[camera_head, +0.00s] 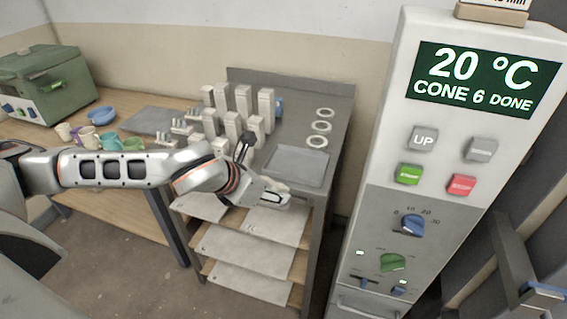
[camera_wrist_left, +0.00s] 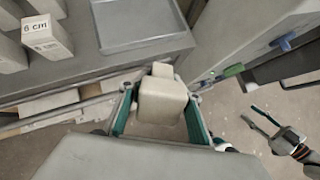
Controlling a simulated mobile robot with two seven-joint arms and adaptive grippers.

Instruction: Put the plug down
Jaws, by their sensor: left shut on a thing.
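The plug (camera_wrist_left: 162,98), a small pale beige block with a narrower knob, is between the fingers of my left gripper (camera_wrist_left: 160,112) in the left wrist view. My left gripper is shut on it. In the head view this gripper (camera_head: 275,198) is at the front edge of the metal-topped rack, just in front of the shallow grey tray (camera_head: 297,166). The fingers mostly hide the plug there. The tray also shows in the left wrist view (camera_wrist_left: 140,42), beyond the plug. My right gripper (camera_wrist_left: 256,116) shows at the right of the left wrist view, its fingers apart and empty.
Several pale posts (camera_head: 243,100) stand on the rack behind my left arm. Three white rings (camera_head: 320,127) lie right of them. Shelves (camera_head: 245,250) sit below the rack top. A kiln control panel (camera_head: 440,170) stands close on the right. Cups and a blue bowl (camera_head: 101,115) are on the left table.

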